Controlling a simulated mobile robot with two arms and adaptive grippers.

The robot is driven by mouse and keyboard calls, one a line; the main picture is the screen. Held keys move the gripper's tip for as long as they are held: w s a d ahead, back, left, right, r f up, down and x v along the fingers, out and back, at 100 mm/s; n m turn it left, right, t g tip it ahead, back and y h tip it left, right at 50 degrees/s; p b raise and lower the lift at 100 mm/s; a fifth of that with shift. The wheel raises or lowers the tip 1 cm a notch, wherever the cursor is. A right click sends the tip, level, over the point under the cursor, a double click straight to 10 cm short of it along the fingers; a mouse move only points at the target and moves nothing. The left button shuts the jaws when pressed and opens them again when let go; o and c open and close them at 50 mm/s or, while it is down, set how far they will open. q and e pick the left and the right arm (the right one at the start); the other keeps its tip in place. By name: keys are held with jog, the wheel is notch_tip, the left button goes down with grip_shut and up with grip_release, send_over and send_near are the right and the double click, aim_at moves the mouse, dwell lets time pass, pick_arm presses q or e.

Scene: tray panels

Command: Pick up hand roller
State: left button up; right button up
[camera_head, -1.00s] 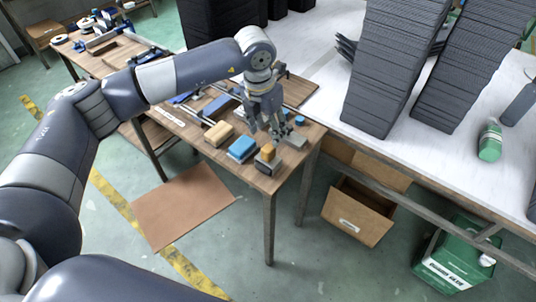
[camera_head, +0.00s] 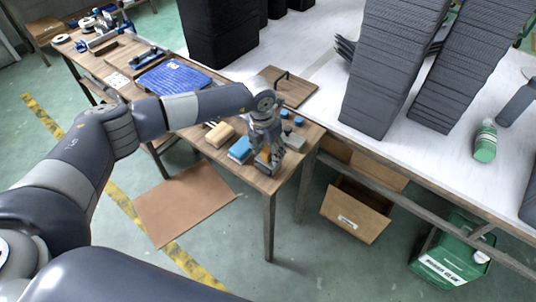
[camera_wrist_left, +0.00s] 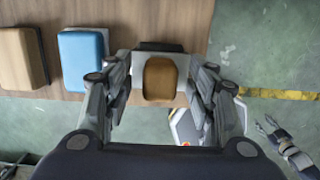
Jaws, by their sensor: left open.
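I cannot tell for sure which thing is the hand roller. A block with a rounded orange-brown top (camera_wrist_left: 160,79) on a pale and dark base stands near the table's front corner. In the head view it is partly hidden by my left gripper (camera_head: 267,158). In the left wrist view my left gripper (camera_wrist_left: 158,100) is open, its fingers apart on both sides of this block. Beside it are a blue block (camera_wrist_left: 83,60) and a tan block (camera_wrist_left: 22,58). They also show in the head view. What looks like my right gripper (camera_wrist_left: 270,124) appears small at the wrist view's right, fingers spread.
The wooden table (camera_head: 262,183) also bears a blue ribbed mat (camera_head: 175,77), small blue caps and a brown board (camera_head: 297,92). A white table (camera_head: 420,150) with tall dark stacks (camera_head: 385,70) adjoins on the right. An open cardboard box (camera_head: 355,215) is below.

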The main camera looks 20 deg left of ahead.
pick_arm(q)
grip_shut()
jog(key=shift+r, duration=0.1)
jog(key=shift+r+b, duration=0.35)
jog(key=shift+r, duration=0.1)
notch_tip(320, 180, up, 2)
jog(key=shift+r+b, duration=0.25)
jog(key=shift+b, duration=0.45)
jog(key=s+d+b, duration=0.2)
jog(key=s+d, duration=0.1)
jog(key=s, duration=0.4)
jog(key=s+d+r+b, duration=0.1)
jog(key=s+d, duration=0.3)
jog(key=s, duration=0.3)
jog(key=shift+d+r+b, duration=0.25)
jog(key=shift+b, duration=0.15)
jog(key=shift+s, duration=0.1)
